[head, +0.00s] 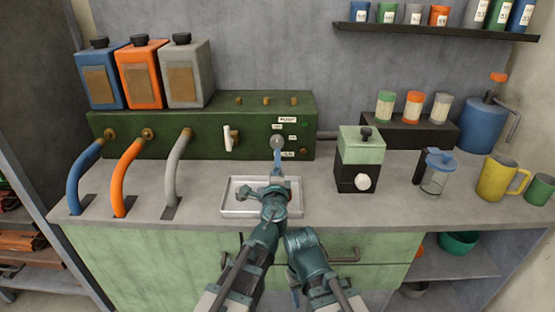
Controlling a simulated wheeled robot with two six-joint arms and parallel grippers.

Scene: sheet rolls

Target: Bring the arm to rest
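My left arm reaches over a shallow metal tray (232,207) on the counter toward the green panel box (210,130). Its gripper (277,172) is small in view, beyond the wrist, just below a round grey fitting (278,142) on the box front. I cannot tell whether it touches the fitting or whether its fingers are open. My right arm is folded low in front of the counter, beside the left arm. Its gripper (294,298) appears to point down near the bottom edge, and its fingers cannot be made out.
Blue, orange and grey canisters (140,75) stand on the green box, with curved hoses (125,175) at left. Right of the tray are a green-and-black device (359,160), a lidded clear jar (435,173) and a yellow mug (497,178). A shelf (435,32) hangs above.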

